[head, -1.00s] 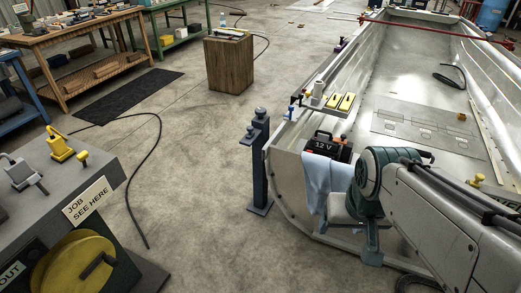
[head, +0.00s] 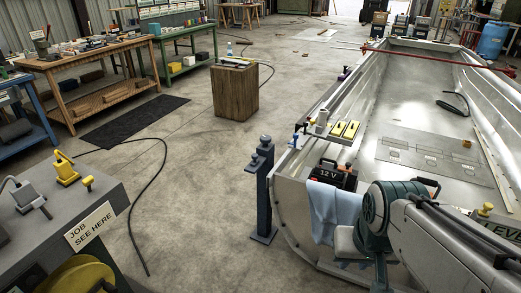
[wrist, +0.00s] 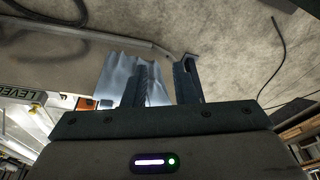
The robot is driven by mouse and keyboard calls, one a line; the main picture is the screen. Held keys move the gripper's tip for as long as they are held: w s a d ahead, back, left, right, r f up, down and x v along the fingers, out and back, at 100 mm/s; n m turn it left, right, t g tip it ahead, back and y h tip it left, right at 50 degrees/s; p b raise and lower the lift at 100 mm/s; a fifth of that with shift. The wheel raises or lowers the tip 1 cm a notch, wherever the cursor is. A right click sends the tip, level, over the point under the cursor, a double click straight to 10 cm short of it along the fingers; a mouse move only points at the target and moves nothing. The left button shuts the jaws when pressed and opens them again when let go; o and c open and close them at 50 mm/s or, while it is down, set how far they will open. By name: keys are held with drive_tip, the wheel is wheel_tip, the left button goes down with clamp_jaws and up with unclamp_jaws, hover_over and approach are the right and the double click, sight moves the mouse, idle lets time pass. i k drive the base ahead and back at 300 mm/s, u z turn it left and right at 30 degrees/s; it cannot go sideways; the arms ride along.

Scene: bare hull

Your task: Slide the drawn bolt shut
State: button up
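I cannot make out a drawn bolt for certain in either view. A small yellow fitting (head: 467,143) sits at the edge of the flat hatch panel (head: 420,150) on the hull floor. A yellow knob (head: 486,209) stands on the hull's near right side, beside a partly hidden "LEVER" label (head: 500,230). In the wrist view my gripper (wrist: 160,88) is open, its two dark fingers apart with nothing visibly held. The light blue cloth (wrist: 148,72) shows behind and between the fingers. In the head view my arm covers part of the near hull.
The cloth (head: 335,210) hangs over the hull's near end beside a 12 V battery (head: 335,175). A dark blue post (head: 264,195) stands left of the hull. A grey bench (head: 95,215) with yellow and grey levers is at left. The floor between is mostly open, crossed by a cable.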

sight(255, 156)
drive_tip(key=z, duration=0.05)
drive_tip(key=k, duration=0.6)
drive_tip(key=u, duration=0.45)
drive_tip(key=i, duration=1.4)
drive_tip(key=z, duration=0.45)
